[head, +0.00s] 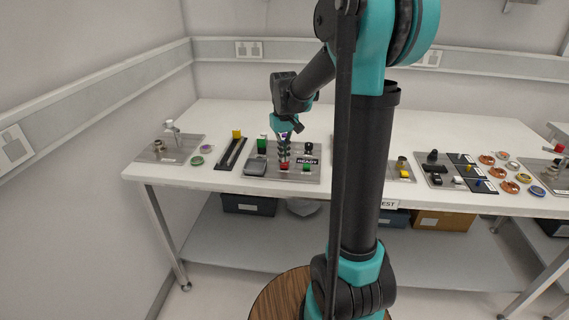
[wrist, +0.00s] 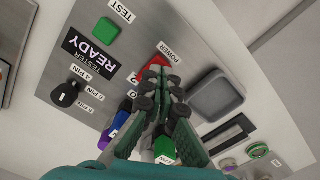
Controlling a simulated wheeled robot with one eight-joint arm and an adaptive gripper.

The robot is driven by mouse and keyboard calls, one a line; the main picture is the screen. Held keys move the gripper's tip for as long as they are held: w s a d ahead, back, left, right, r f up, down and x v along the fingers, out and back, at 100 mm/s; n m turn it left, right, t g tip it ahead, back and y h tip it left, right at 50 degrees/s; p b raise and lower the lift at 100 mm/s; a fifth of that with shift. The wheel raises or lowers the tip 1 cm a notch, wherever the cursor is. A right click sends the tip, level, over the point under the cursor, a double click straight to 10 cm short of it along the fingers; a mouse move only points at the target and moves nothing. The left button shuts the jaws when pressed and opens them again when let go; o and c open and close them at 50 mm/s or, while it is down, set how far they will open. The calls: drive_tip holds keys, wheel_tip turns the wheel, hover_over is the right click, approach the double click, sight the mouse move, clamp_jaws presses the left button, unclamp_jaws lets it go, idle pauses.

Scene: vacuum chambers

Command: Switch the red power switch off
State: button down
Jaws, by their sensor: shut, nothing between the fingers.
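The red power switch (wrist: 152,66) sits on a grey metal tester panel (wrist: 165,22), beside a "POWER" label. In the wrist view my gripper (wrist: 161,80) is shut and empty, with its fingertips over the lower part of the switch and hiding some of it. I cannot tell whether they touch it or which way the switch is tipped. In the head view my gripper (head: 284,158) points down onto the panel, and a little red of the switch (head: 284,167) shows at its tips. The black display (wrist: 89,55) reads "TESTER READY".
A green block (head: 262,144) stands behind the pad. A black rail (head: 231,153) lies left; small parts (head: 507,172) lie far right.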

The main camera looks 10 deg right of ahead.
sight(284, 165)
drive_tip(key=shift+f, duration=1.1)
idle(0.9)
drive_tip(key=shift+r, duration=3.55)
